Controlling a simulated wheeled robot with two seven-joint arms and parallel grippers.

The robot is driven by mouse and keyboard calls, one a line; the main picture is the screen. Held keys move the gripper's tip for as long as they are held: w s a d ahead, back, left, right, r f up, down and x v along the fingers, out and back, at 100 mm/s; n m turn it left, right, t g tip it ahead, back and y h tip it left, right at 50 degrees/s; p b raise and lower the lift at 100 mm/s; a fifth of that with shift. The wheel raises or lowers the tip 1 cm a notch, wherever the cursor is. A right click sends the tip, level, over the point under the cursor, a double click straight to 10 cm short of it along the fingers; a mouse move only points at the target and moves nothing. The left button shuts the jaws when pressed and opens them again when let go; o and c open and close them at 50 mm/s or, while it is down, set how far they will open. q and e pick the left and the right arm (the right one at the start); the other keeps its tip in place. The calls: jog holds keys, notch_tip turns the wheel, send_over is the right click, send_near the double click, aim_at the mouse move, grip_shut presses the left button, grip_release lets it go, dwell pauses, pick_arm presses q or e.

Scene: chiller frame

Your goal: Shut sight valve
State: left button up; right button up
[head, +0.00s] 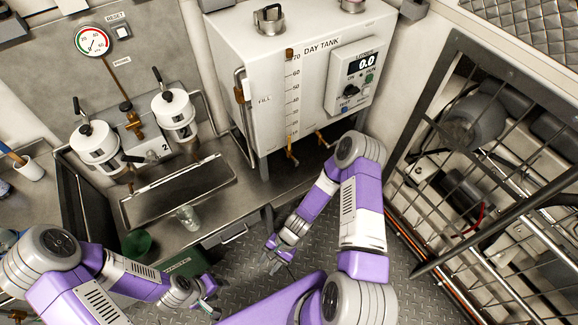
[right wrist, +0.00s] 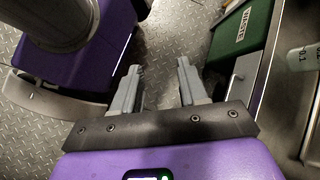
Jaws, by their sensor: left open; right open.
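The white day tank (head: 232,55) stands at the upper middle of the head view. A sight tube (head: 292,100) with a level scale runs down its front. A small brass valve (head: 291,153) sits at the tube's lower end; its handle's position is too small to tell. My right gripper (head: 272,260) is open and empty, below and apart from this valve, over the floor. In the right wrist view its two fingers (right wrist: 158,68) are spread with nothing between them. My left gripper (head: 211,309) is open at the bottom of the head view, far from the tank.
Another brass valve (head: 324,139) sits right of the sight valve. A steel counter (head: 225,210) with a glass (head: 187,217) lies left. A green waste bin (right wrist: 244,30) stands below it. A barred frame (head: 447,75) closes the right side. The floor between is clear.

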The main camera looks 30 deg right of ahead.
aim_at(297, 170)
jog(key=w+d+m+t+y, duration=0.3)
jog(key=w+m+t+y, duration=0.2)
jog(key=w+m+t, duration=0.55)
jog(key=w+d+m+t+h, duration=0.3)
jog(key=w+d+m, duration=0.1)
jog(key=d, duration=0.3)
jog(key=w+d+m+t+h, duration=0.3)
jog(key=w+d+m+h, duration=0.1)
jog(key=d, duration=0.4)
jog(key=w+d+m+t+h, duration=0.3)
jog(key=w+d+m+h, duration=0.1)
jog(key=d, duration=0.4)
jog(key=shift+w+d+r+m, duration=0.15)
jog(key=shift+w+m, duration=0.1)
jog(key=shift+m, duration=0.25)
jog(key=shift+w+d+r+m, duration=0.1)
jog(key=shift+w+m, duration=0.15)
jog(key=shift+m, duration=0.2)
jog(key=w+b, duration=0.1)
jog(key=w, duration=0.2)
jog(key=w+b, duration=0.1)
jog(key=w, duration=0.2)
jog(key=shift+a+f, duration=0.1)
jog(key=shift+a, duration=0.1)
jog(key=shift+w, duration=0.55)
jog(key=shift+a, duration=0.1)
grip_shut()
